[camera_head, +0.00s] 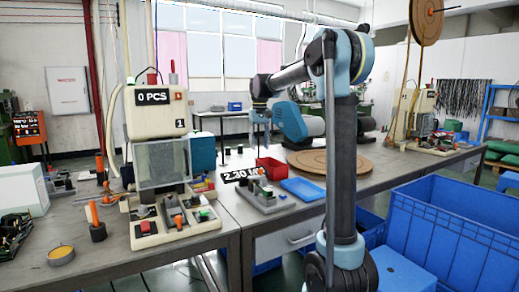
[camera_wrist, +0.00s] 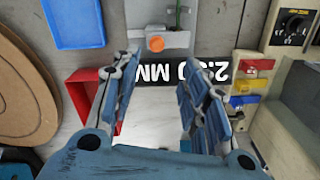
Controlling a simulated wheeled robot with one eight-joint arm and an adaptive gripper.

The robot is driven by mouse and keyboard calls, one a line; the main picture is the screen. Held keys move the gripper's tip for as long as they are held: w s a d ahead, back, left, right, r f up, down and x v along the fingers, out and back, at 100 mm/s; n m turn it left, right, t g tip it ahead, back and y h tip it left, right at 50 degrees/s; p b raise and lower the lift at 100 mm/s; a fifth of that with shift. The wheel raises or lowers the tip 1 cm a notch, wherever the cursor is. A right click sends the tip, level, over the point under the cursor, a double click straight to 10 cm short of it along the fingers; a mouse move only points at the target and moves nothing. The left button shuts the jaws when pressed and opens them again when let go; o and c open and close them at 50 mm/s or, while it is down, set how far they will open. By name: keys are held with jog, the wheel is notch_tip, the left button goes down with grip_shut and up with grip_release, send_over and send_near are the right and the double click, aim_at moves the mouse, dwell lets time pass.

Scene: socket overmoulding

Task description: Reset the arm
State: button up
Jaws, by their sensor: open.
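My arm rises from the lower middle of the head view and bends left over the workbench (camera_head: 375,180). My gripper (camera_head: 260,126) hangs downward over the bench, above the red bin (camera_head: 270,169). In the wrist view my gripper (camera_wrist: 165,68) shows two blue fingers spread wide apart, with nothing between them. The red bin (camera_wrist: 83,97) is partly hidden by the left finger.
A moulding machine (camera_head: 158,115) with a "0 PCS" sign stands at left. The blue tray (camera_head: 303,189), grey fixture (camera_head: 262,197) and round wooden board (camera_head: 330,161) lie on the bench. A large blue crate (camera_head: 455,220) stands at right. Air around my gripper looks clear.

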jog(key=s+d+f+m+t, duration=0.1)
jog(key=s+d+f, duration=0.2)
jog(key=s+d, duration=0.6)
jog(key=s+d+f, duration=0.3)
jog(key=s+d, duration=0.1)
jog(key=s, duration=0.8)
jog(key=s+d+f+m, duration=0.1)
jog(key=s+d+f, duration=0.2)
jog(key=s+f, duration=0.6)
jog(key=s+d+f+t, duration=0.1)
jog(key=s+d+f, duration=0.2)
jog(key=s+f, duration=0.6)
jog(key=shift+s+f+m, duration=0.2)
jog(key=shift+s+m, duration=0.2)
jog(key=shift+s, duration=0.25)
